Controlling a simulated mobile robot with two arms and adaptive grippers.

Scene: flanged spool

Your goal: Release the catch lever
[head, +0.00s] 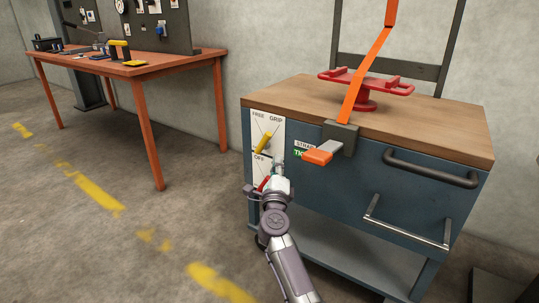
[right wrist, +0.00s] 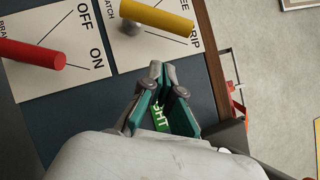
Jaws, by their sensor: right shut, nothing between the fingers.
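The catch lever (head: 264,143) is a yellow bar on a white plate marked FREE and GRIP, on the cart's front. It leans up and right, toward the GRIP side. In the right wrist view the yellow lever (right wrist: 158,16) is at the top, with a grey ball at its pivot. My right gripper (head: 278,169) is below and right of the lever in the head view, apart from it. In the right wrist view its fingers (right wrist: 164,70) are shut and empty, in front of the blue panel. My left gripper is not in view.
A red brake lever (right wrist: 32,53) on an OFF/ON plate sits below the catch plate. A green TIGHT label (right wrist: 160,117) is close by the fingers. An orange-handled ratchet (head: 318,156) juts out at right. A red spool (head: 367,88) with an orange strap stands on the wooden cart top (head: 440,135).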

